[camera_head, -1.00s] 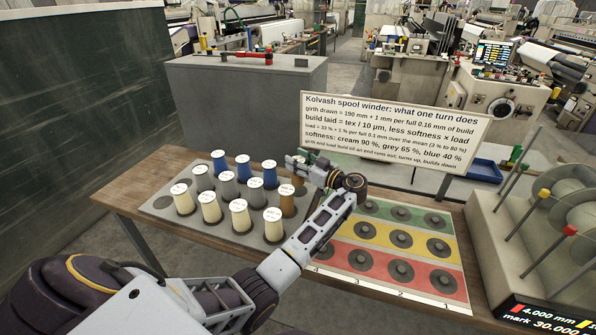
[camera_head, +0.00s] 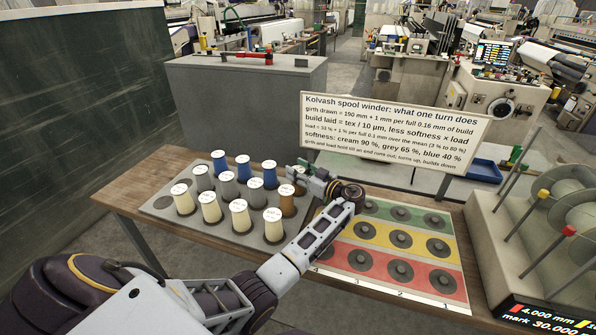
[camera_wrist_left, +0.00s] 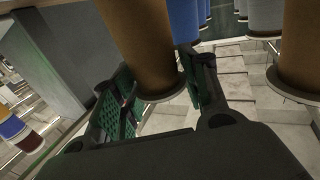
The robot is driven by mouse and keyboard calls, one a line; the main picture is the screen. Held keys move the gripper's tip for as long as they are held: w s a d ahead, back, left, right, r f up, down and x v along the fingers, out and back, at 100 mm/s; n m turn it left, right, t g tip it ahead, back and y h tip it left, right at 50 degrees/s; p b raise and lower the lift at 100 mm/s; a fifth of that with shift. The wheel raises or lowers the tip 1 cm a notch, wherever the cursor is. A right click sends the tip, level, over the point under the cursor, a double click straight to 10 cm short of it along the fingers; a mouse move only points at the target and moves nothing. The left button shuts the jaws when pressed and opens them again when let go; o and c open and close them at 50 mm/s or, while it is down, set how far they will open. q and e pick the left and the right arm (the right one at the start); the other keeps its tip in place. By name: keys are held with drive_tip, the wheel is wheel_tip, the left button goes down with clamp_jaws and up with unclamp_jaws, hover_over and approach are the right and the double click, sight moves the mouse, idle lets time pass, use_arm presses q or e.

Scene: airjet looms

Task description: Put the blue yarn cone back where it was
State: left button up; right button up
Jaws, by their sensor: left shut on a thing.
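Three blue yarn cones (camera_head: 244,172) stand along the back of the grey cone tray (camera_head: 156,210). My left gripper (camera_head: 298,170) is at the tray's back right corner, to the right of the rightmost blue cone (camera_head: 270,179). In the left wrist view my green-padded fingers (camera_wrist_left: 160,92) are shut on a brown cone (camera_wrist_left: 145,45). Another brown cone (camera_wrist_left: 302,50) stands to the right there, and a blue cone (camera_wrist_left: 184,20) shows behind the held one. I cannot tell whether the held cone touches the tray. My right gripper is out of view.
Cream (camera_head: 240,218) and grey cones (camera_head: 228,188) fill the tray's front and middle. A green, yellow and red peg board (camera_head: 340,233) lies right of the tray. A sign (camera_head: 390,130) stands behind it. A winder (camera_head: 545,235) is at the right.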

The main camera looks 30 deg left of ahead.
use_arm(q)
drive_tip(key=o, duration=1.1)
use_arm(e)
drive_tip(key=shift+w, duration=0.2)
